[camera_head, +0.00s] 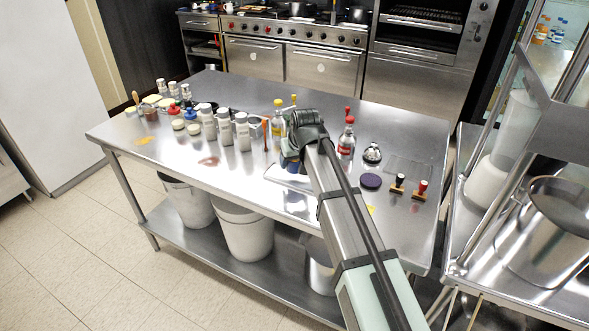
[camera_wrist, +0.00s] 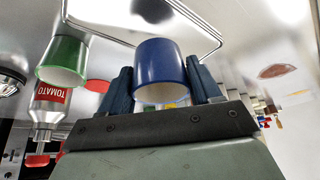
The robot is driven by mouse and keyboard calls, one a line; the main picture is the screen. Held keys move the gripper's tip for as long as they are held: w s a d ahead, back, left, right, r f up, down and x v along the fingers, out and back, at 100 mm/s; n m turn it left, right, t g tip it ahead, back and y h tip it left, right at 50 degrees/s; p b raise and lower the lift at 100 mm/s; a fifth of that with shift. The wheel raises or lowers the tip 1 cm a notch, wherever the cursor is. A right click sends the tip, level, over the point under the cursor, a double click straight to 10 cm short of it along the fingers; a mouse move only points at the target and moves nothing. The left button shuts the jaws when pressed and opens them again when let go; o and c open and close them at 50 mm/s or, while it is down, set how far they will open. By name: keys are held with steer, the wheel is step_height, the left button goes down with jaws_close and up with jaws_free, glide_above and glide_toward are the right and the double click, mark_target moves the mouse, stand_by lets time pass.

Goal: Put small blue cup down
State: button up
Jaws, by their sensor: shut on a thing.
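A small blue cup (camera_wrist: 160,62) with a pale inside sits between the two dark fingers of my gripper (camera_wrist: 160,84) in the wrist view. My gripper is shut on it. In the head view, my gripper (camera_head: 290,150) is over the near middle of the steel table, and my arm hides most of what is around it. Whether the cup touches the surface cannot be told. A tray with a pale rim (camera_wrist: 213,22) lies close by the cup in the wrist view. A green cup (camera_wrist: 62,60) stands to the left of the blue one there.
A red-labelled sauce bottle (camera_head: 346,143) stands right of my gripper on the steel table (camera_head: 240,185). A bell (camera_head: 372,153), a dark round pad (camera_head: 371,181) and two stamps (camera_head: 420,188) lie farther right. Several white-grey bottles (camera_head: 225,128) and jars crowd the left.

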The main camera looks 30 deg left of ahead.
mark_target(295, 169)
steer(key=shift+f, duration=1.65)
steer(key=shift+f, duration=0.2)
steer(key=o, duration=1.2)
steer(key=shift+r, duration=0.15)
steer(key=v, duration=1.2)
